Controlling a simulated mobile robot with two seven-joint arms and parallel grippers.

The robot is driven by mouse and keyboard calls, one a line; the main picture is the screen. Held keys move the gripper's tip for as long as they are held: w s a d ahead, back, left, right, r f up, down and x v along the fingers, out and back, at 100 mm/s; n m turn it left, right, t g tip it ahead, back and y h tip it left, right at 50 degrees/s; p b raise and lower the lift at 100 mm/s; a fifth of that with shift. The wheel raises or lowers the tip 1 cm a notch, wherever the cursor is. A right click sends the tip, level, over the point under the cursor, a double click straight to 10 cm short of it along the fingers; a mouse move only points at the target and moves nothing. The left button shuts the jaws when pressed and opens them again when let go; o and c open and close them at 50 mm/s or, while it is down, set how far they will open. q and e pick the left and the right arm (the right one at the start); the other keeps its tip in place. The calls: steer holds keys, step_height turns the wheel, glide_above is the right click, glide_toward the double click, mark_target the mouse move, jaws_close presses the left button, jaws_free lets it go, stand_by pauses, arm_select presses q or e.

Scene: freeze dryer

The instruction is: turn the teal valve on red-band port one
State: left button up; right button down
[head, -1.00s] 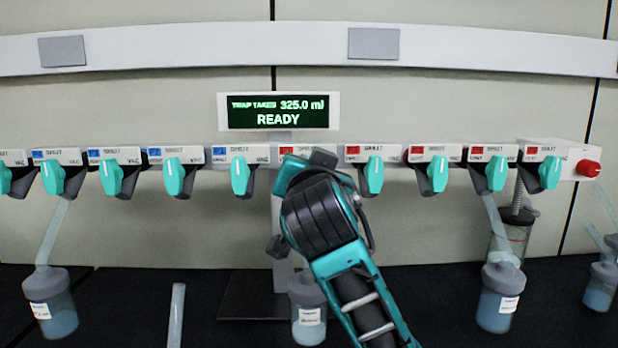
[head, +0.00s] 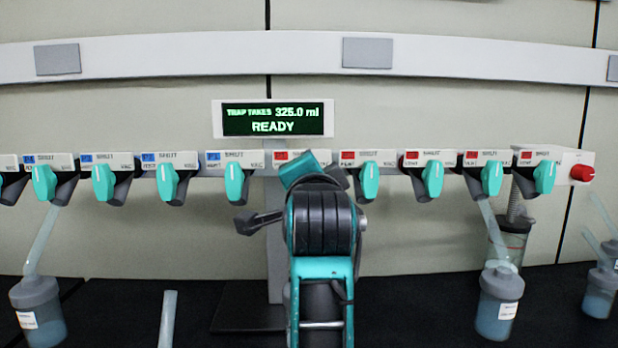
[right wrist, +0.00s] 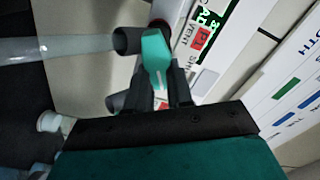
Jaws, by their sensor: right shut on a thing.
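Red-band port one (head: 288,155) is the leftmost red-labelled port, just below the display. In the head view my right wrist and forearm cover its valve. In the right wrist view the teal valve (right wrist: 156,55) lies between the dark fingers of my right gripper (right wrist: 165,85), which is shut on it. A red label (right wrist: 201,40) with "VENT" lettering shows beside the valve. A clear tube (right wrist: 60,45) runs to the port's dark stub (right wrist: 127,40). My left gripper is out of view.
The display (head: 272,119) reads 325.0 ml and READY. Neighbouring teal valves stand close on both sides, at the left (head: 234,181) and right (head: 370,180). A red knob (head: 582,173) sits at far right.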

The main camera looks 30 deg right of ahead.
stand_by(0.5)
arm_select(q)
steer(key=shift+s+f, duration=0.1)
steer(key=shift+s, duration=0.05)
arm_select(e)
steer(key=c, duration=1)
jaws_free()
arm_select(q)
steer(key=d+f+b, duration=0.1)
steer(key=b, duration=0.1)
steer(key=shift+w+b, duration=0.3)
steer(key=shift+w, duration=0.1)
arm_select(e)
steer(key=v, duration=1.3)
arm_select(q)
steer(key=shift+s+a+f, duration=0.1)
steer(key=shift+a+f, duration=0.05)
